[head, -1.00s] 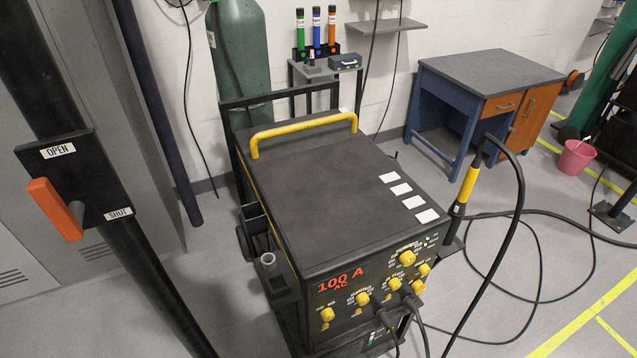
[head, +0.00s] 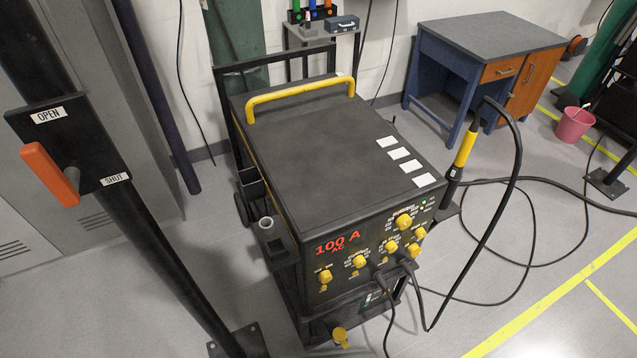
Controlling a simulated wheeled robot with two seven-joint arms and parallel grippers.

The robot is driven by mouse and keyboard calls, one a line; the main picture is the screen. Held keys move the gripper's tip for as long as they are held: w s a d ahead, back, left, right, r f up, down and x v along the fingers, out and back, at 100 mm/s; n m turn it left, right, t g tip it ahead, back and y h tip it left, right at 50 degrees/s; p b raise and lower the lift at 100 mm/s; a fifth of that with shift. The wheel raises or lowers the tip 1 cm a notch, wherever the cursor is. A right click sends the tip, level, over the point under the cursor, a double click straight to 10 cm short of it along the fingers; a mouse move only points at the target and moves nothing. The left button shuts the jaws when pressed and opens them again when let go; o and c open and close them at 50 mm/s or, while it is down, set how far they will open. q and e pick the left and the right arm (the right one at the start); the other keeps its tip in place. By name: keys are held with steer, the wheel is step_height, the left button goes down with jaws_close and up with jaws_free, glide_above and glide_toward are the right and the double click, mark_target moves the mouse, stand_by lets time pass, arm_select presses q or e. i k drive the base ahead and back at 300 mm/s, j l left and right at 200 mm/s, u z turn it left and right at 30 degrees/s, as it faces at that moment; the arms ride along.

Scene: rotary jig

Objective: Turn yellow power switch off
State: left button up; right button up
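The black welding machine (head: 310,150) stands in the middle on a black cart. A yellow part (head: 340,336) also shows low at the front of the cart. I cannot tell from the small labels which yellow control is the power switch or how it is set. Neither of my grippers is in view.
A black post with an orange lever (head: 50,174) marked OPEN and SHUT stands at the left. Black cables plug into the machine's front and loop over the floor at right. A blue desk (head: 488,42) and pink bucket (head: 574,125) stand behind. Front floor is mostly clear.

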mark_target(413, 249)
steer(key=i+l+u, duration=0.2)
steer(key=l, duration=2.2)
steer(key=k, duration=0.1)
